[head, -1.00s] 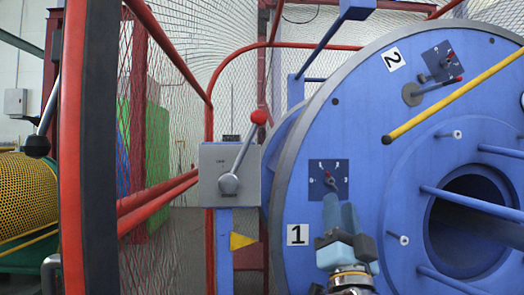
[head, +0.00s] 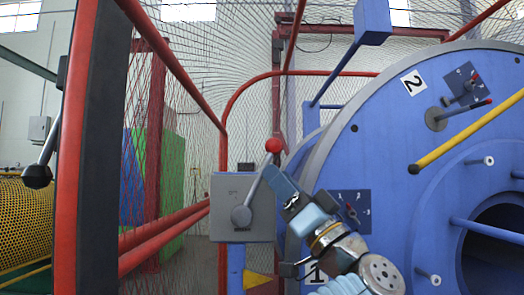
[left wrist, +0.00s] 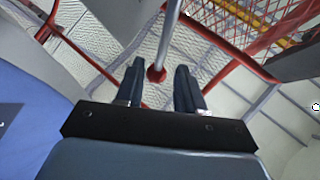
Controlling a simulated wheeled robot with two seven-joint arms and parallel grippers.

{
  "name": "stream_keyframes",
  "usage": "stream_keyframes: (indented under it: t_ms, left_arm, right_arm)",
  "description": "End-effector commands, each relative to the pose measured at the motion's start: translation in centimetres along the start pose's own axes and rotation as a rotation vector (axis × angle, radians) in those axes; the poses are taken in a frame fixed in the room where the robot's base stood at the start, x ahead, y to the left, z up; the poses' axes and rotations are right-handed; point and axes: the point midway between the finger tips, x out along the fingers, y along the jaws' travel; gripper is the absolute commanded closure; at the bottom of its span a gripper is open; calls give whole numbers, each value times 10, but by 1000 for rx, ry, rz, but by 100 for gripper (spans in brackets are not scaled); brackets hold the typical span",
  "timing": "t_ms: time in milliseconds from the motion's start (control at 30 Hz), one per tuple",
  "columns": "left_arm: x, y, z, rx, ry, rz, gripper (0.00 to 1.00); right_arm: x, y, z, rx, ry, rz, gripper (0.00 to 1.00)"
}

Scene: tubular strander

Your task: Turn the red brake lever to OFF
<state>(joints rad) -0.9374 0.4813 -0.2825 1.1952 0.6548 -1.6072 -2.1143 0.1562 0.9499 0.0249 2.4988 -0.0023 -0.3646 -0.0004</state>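The brake lever has a red ball knob (head: 273,145) on a grey shaft, fixed to a grey box (head: 228,192). It leans up and to the right; the box's small label is unreadable. My left gripper (head: 272,178) is just below the knob, covering part of the shaft in the head view. In the left wrist view the two dark fingers (left wrist: 160,85) are spread apart, with the red knob (left wrist: 156,75) appearing in the gap between them. No contact is visible, and the depth between knob and fingers is unclear. My right gripper is not in view.
The big blue strander disc (head: 385,120) stands close on the right, with a dial plate (head: 351,208) beside my left wrist. A yellow bar (head: 465,132) crosses the disc. Red rails (head: 165,235) and wire mesh lie to the left. Another lever (head: 37,175) is at far left.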

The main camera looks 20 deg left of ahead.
Motion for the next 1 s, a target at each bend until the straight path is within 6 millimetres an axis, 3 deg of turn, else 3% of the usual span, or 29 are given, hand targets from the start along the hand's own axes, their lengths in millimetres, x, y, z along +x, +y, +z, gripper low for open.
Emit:
stream_keyframes:
  t_ms: [100, 300, 733, 1000]
  left_arm:
    - [30, -1, -2, 1, -1, -2, 62]
    - [61, 0, -1, 0, 1, -1, 62]
    - [70, 0, 0, -1, 2, 1, 62]
    - [70, 0, 0, -1, 2, 1, 100]
  right_arm:
    - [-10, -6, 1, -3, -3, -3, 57]
    - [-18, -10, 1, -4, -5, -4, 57]
    - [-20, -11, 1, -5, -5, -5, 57]
    - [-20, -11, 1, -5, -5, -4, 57]
